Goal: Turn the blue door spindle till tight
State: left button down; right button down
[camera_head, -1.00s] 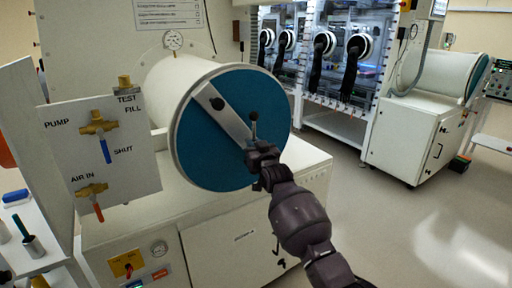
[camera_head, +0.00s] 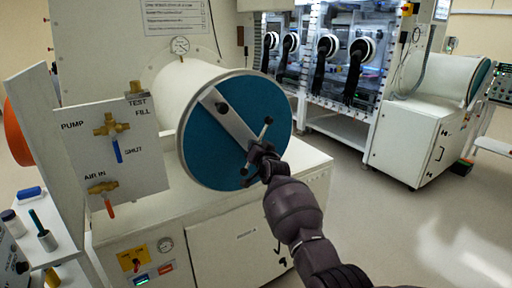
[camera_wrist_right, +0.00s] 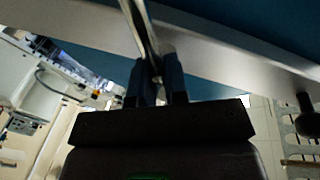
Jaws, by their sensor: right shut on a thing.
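The blue round door (camera_head: 210,145) closes the front end of the white cylindrical chamber. A grey bar (camera_head: 228,118) runs slantwise across it. The spindle handle (camera_head: 265,130) is a thin tilted rod near the bar's lower right end, with dark knobs at upper right and lower left. My right gripper (camera_head: 257,152) is at this handle, covering its middle. In the right wrist view, my right gripper's two dark fingers (camera_wrist_right: 158,80) are shut on a metal rod of the handle (camera_wrist_right: 142,30), close to the grey bar. My left gripper is out of view.
A valve panel (camera_head: 115,150) with brass valves stands left of the door. A white cabinet (camera_head: 235,245) is below the chamber. A side shelf (camera_head: 65,250) holds small items at lower left. Open floor (camera_head: 420,220) lies to the right.

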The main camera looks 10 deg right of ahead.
jog(key=shift+f, duration=0.25)
jog(key=c, duration=1.1)
grip_release()
jog(key=shift+r, duration=0.15)
jog(key=shift+c, duration=0.2)
jog(key=s+d, duration=0.1)
jog(key=s, duration=0.9)
jog(key=shift+s, duration=0.4)
jog(key=shift+d, duration=0.15)
